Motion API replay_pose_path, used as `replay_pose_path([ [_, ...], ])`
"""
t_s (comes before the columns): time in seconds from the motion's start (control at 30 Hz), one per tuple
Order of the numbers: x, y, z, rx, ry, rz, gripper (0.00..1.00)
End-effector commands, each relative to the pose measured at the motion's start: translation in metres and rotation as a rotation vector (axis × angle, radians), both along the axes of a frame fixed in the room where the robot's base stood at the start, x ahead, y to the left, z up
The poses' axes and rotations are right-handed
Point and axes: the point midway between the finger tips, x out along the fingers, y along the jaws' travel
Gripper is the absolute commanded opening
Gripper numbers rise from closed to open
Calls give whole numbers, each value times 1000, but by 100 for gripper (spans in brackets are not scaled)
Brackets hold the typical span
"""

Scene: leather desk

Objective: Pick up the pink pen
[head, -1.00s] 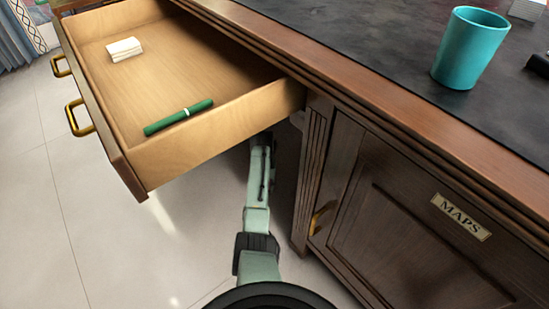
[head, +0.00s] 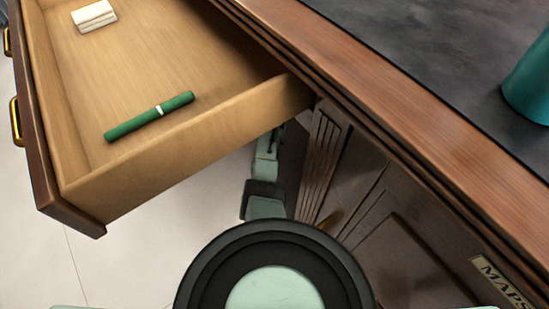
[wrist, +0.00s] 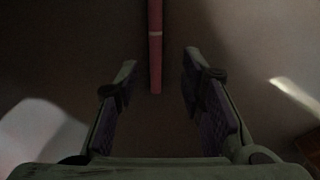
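The pink pen (wrist: 155,40) shows in the wrist view as a long thin bar with a pale band, running down from the top edge. Its near end lies in line with the gap between my fingertips. My gripper (wrist: 160,72) is open, with one finger on each side of that end and space between. The surface around the pen is dark. I do not see the pink pen in the head view, where my gripper is also hidden.
An open drawer (head: 160,50) holds a green pen (head: 150,116) and a small white stack (head: 94,15). The desk top (head: 440,50) bears a teal cup (head: 530,85). A cabinet door (head: 400,235) is below it.

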Motion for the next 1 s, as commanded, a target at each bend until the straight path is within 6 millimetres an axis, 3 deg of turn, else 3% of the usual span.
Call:
replay_pose_path([
  [0.4, -3, -5, -51, 1, 0, 0, 36],
  [0.67, -3, -5, -51, 1, -1, 0, 36],
  [1.0, -3, -5, -51, 1, -1, 0, 13],
])
